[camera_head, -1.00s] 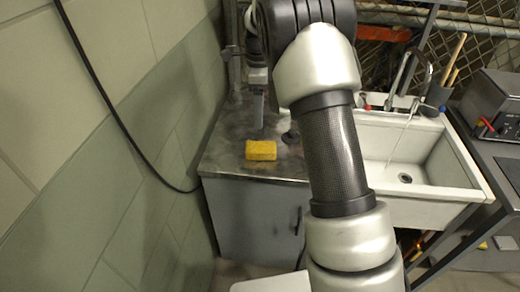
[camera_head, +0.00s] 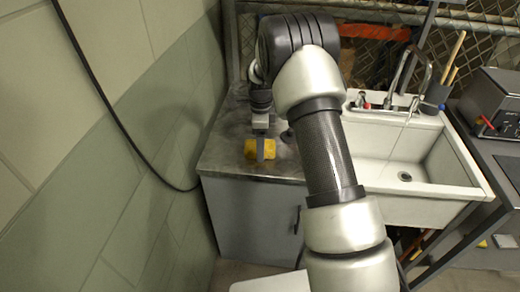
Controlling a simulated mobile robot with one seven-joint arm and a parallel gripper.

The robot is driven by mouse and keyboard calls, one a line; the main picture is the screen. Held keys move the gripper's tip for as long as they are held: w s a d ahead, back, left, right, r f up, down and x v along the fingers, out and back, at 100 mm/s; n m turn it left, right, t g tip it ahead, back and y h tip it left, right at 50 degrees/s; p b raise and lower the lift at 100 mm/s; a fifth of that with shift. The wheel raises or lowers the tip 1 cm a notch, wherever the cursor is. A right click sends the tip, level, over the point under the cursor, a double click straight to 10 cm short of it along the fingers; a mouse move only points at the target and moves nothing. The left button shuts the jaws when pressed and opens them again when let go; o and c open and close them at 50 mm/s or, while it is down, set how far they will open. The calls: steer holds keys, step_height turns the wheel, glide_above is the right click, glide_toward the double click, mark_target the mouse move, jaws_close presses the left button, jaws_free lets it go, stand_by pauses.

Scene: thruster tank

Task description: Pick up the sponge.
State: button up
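The yellow sponge (camera_head: 250,148) lies on the dark metal counter top (camera_head: 222,160), near its front edge. My gripper (camera_head: 260,153) points down at the sponge, and its grey finger covers the middle of it from this view. Yellow shows on both sides of the finger. I see the fingers from one side, so the gap between them is hidden. I cannot tell whether the gripper touches the sponge or is just above or in front of it.
A white sink (camera_head: 405,170) with a tap stands to the right of the counter. A small dark object (camera_head: 288,135) is on the counter right of the sponge. A tiled wall (camera_head: 130,140) with a black cable rises on the left. A metal appliance (camera_head: 495,100) stands far right.

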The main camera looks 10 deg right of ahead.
steer(key=shift+f, duration=0.35)
steer(key=c, duration=1.2)
steer(key=shift+o, duration=0.2)
steer(key=shift+r, duration=0.15)
